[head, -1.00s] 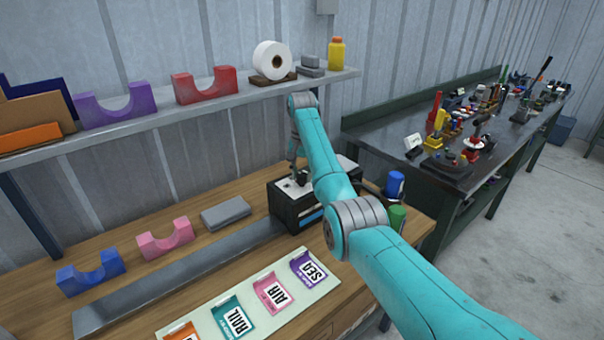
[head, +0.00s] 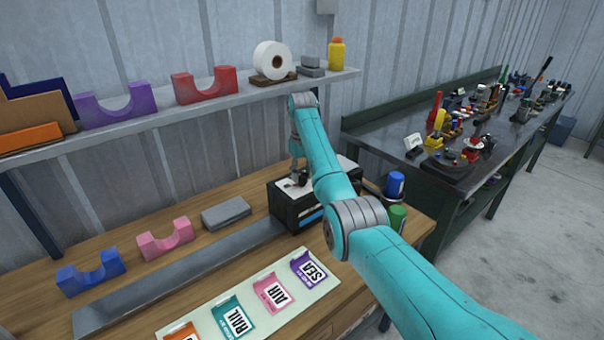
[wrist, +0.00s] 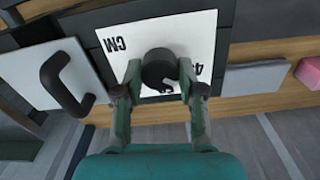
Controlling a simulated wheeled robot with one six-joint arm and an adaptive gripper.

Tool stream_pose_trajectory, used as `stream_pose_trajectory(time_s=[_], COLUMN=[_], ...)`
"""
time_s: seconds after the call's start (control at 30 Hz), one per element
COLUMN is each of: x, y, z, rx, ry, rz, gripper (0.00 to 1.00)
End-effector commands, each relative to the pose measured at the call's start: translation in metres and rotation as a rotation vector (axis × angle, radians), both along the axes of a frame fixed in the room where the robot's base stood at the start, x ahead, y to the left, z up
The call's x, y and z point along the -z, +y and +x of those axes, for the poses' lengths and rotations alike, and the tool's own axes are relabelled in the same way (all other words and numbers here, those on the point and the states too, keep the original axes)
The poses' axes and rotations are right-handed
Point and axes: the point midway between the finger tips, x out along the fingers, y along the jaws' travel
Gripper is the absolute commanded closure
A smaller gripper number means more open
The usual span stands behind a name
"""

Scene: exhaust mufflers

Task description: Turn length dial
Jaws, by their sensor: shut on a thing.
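The length dial is a dark round knob (wrist: 160,66) on a white plate (wrist: 200,30) marked "CM" and with numbers, partly covered by the knob and my fingers. The plate is on top of a black machine (head: 300,215) at the right end of the wooden bench. My gripper (wrist: 160,78) has one finger on each side of the knob and is shut on it. In the head view my gripper (head: 298,178) is small over the machine top, and the knob cannot be made out clearly there.
A black handle (wrist: 65,85) on a pale panel is left of the plate. The bench holds a metal strip (head: 180,280), a grey block (head: 226,213), blue and pink cradles and a label board (head: 255,305). Blue and green cans (head: 396,185) stand right of the machine. A shelf (head: 180,108) runs behind.

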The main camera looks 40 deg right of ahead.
Motion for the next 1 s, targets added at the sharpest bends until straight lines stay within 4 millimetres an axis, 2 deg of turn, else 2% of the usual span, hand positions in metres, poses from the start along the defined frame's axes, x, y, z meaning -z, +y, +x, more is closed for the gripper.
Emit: stream_pose_trajectory(time_s=[0.3, 0.73, 0.77, 0.8, 0.83, 1.0], x=[0.0001, 0.0001, 0.0001, 0.0001, 0.0001, 0.0001], y=[0.0001, 0.0001, 0.0001, 0.0001, 0.0001, 0.0], z=[0.0, 0.0, 0.0, 0.0, 0.0, 0.0], rx=[-0.075, -0.082, -0.082, -0.082, -0.082, -0.081], ry=[0.0, 0.0, 0.0, 0.0, 0.0, 0.0], rz=[0.0, 0.0, 0.0, 0.0, 0.0, 0.0], gripper=[0.96, 0.96, 0.54, 0.44, 0.36, 0.36])
